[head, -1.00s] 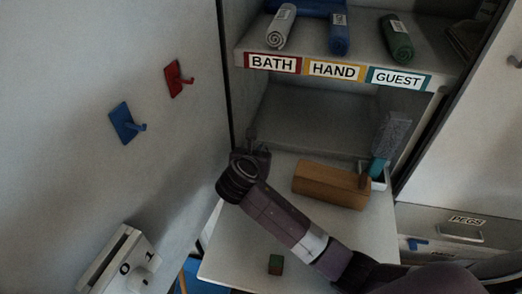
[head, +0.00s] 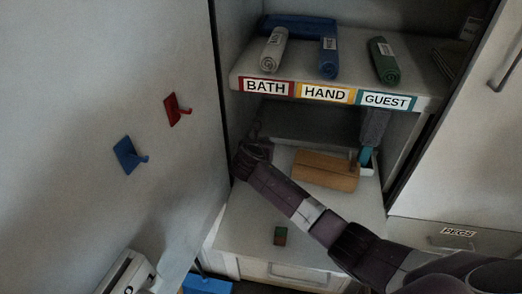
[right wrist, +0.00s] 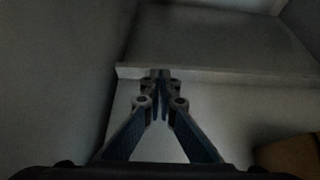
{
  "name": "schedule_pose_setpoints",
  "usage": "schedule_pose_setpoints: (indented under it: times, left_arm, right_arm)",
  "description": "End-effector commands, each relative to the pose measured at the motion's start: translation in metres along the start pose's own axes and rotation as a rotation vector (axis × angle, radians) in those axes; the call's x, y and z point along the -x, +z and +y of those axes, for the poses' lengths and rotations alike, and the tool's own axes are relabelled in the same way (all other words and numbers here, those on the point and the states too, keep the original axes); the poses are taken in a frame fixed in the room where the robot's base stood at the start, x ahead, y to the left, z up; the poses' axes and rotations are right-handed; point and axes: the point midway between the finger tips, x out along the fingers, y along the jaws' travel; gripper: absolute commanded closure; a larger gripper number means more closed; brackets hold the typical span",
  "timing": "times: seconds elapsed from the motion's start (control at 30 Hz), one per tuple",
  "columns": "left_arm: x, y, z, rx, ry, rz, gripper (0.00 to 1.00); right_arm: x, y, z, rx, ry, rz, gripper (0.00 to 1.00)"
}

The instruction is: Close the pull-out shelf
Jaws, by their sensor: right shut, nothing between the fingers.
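The pull-out shelf (head: 250,215) is a white board jutting from the cabinet's lower opening. My right gripper (head: 256,132) is at the shelf's back left, inside the opening beside the left wall. In the right wrist view its fingers (right wrist: 160,78) are shut and empty, above the shelf and in front of a pale ledge. I cannot tell whether they touch anything. My left gripper is not in view.
The upper shelf (head: 330,96), labelled BATH, HAND and GUEST, holds rolled towels. A left panel carries red (head: 177,109) and blue (head: 129,155) hooks. A drawer with a handle (head: 290,272) shows below the pull-out shelf; a PEGS drawer (head: 458,232) is at right.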

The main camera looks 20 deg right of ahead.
Motion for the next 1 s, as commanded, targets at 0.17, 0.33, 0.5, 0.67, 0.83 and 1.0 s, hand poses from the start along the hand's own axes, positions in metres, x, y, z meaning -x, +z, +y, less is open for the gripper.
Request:
schedule_pose_setpoints:
  times: [0.17, 0.33, 0.5, 0.67, 0.83, 1.0]
  left_arm:
    - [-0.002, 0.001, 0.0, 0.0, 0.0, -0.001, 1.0]
    - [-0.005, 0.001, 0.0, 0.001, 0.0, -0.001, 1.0]
    - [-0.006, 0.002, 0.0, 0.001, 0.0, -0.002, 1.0]
    - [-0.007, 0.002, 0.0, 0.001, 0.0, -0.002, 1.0]
    - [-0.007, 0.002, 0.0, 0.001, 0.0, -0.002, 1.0]
    - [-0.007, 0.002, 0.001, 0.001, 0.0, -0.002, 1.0]
  right_arm:
    - [-0.026, 0.014, 0.0, 0.0, -0.001, 0.0, 1.0]
    - [-0.043, 0.024, 0.0, 0.0, -0.001, 0.001, 1.0]
    - [-0.053, 0.029, 0.0, 0.0, -0.001, 0.001, 1.0]
    - [-0.058, 0.032, 0.001, 0.0, 0.001, 0.0, 1.0]
    - [-0.058, 0.033, 0.001, 0.0, 0.001, 0.0, 1.0]
    - [-0.058, 0.033, 0.001, 0.0, 0.001, 0.0, 1.0]
